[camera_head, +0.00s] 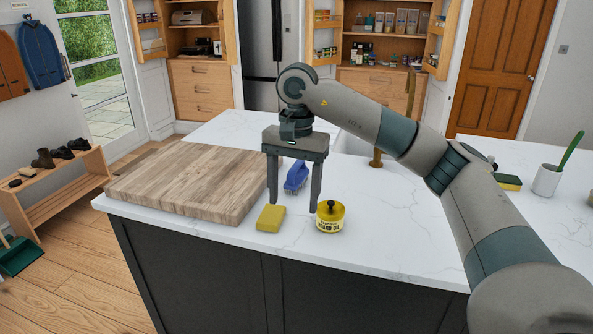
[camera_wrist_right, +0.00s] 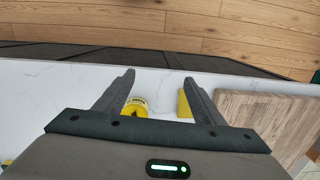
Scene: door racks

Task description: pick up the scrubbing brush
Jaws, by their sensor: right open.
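The blue scrubbing brush (camera_head: 297,177) lies on the white worktop, just right of the wooden board. My right gripper (camera_head: 294,204) is open and points down, its two fingers apart. In the head view the brush shows between the fingers, behind the fingertips. I cannot tell the exact height of the fingertips above the worktop. In the right wrist view the open fingers (camera_wrist_right: 158,85) show, and no brush is visible there. My left gripper is not in view.
A yellow sponge (camera_head: 270,218) and a yellow tin (camera_head: 330,217) stand in front, close to the fingertips. The thick wooden board (camera_head: 185,182) is on the left. A brass tap (camera_head: 377,158) is behind to the right. A white pot (camera_head: 547,180) stands far right.

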